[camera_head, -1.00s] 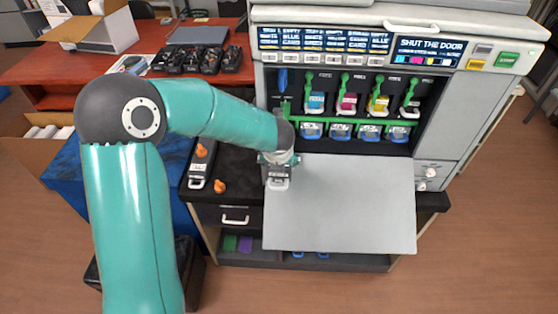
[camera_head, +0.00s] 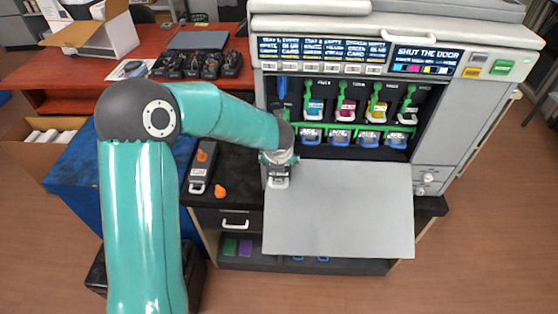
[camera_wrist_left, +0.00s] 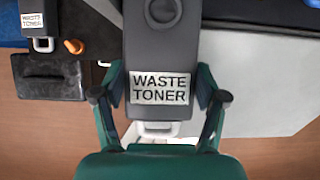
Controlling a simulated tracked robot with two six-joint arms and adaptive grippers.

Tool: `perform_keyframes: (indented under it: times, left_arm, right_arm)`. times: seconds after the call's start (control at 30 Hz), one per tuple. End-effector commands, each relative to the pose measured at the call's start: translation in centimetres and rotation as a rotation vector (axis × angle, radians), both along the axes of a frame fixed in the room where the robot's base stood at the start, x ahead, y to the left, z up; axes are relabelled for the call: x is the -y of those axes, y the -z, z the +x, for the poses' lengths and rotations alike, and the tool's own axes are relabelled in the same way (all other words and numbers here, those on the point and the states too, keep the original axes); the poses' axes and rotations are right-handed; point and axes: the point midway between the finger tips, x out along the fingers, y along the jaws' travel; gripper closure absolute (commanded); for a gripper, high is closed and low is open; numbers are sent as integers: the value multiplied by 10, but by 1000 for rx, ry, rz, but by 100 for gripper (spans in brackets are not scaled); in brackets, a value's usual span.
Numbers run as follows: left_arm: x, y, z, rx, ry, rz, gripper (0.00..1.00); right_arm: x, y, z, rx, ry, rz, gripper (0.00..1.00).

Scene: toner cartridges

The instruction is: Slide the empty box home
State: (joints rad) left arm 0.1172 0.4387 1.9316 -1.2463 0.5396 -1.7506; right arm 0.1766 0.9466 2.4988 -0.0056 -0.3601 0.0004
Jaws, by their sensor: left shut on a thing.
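A dark grey waste toner box (camera_wrist_left: 160,38) with a white label and a pale handle is in my left gripper (camera_wrist_left: 158,98), whose fingers close on its sides near the label. In the head view the box's handle end (camera_head: 278,183) shows below my left gripper (camera_head: 277,160), at the left edge of the printer's lowered door (camera_head: 340,215). My arm hides the box's far end, so I cannot tell how far it is in the printer. A second waste toner box (camera_head: 203,165) lies on the black cabinet top to the left. My right gripper is not in view.
The printer's open bay holds several colour cartridges with green levers; a blue lever (camera_head: 281,88) stands at its left. An orange cap (camera_head: 220,191) lies beside the second box. A red desk (camera_head: 120,80) with dark cartridges stands at the back left. The lowered door is bare.

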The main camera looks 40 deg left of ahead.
Motion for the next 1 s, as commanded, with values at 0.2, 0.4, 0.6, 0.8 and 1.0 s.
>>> perform_keyframes:
  times: [0.2,0.4,0.6,0.8,1.0]
  left_arm:
    - [-1,-1,2,1,0,1,97]
    - [-5,-2,8,1,-1,0,97]
    - [-10,-2,15,1,0,1,97]
    - [-10,-1,16,1,0,1,97]
    - [-10,0,16,1,0,1,97]
  right_arm:
    - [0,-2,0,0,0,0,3]
    - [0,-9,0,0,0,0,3]
    - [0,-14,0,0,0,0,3]
    - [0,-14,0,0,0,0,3]
    - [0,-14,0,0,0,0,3]
